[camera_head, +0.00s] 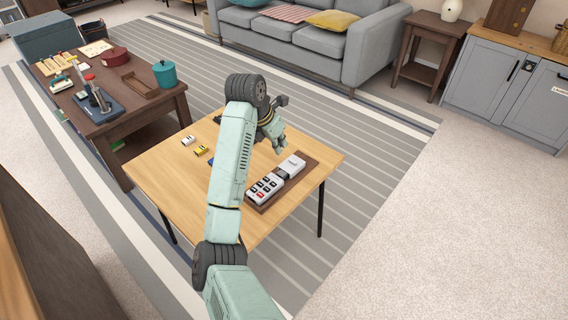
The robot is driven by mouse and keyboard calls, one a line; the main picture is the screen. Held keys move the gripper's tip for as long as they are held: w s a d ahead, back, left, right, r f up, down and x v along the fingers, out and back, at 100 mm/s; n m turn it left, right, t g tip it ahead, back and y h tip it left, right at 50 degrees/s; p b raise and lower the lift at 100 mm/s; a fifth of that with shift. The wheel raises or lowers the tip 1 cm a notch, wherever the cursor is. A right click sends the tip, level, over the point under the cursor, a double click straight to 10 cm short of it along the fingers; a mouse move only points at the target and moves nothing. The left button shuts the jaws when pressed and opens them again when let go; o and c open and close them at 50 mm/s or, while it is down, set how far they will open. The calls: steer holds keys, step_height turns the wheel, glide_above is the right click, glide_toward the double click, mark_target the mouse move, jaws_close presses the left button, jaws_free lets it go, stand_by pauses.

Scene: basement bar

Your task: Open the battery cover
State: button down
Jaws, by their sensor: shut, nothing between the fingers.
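A grey and white device (265,187) with several dark buttons and a red one lies on a brown board (262,206) on the small wooden table. A pale block-like part (292,165), which looks like the battery cover, is at the device's far right end. I cannot tell whether it is seated or shifted. My gripper (279,149) is shut and empty. It appears just above and to the left of the pale part in the picture, with no clear contact. My arm hides part of the table and perhaps the board's left side.
A small white item (187,140), a yellow item (201,151) and a partly hidden blue item (212,161) lie on the table's left. A dark wooden table (110,121) with several objects stands behind left. A grey sofa (320,40) is at the back. The right floor is clear.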

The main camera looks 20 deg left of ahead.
mark_target(292, 160)
steer(key=x, duration=0.3)
steer(key=p+x, duration=0.1)
steer(key=x, duration=0.2)
steer(key=s+x, duration=0.1)
steer(key=x, duration=0.3)
steer(key=shift+s+a+f+p, duration=0.15)
steer(key=shift+a+f+p, duration=0.1)
steer(key=shift+a+p, duration=0.1)
steer(key=shift+w+d, duration=0.3)
steer(key=shift+w, duration=0.45)
steer(key=shift+w+d, duration=0.3)
steer(key=shift+w, duration=0.45)
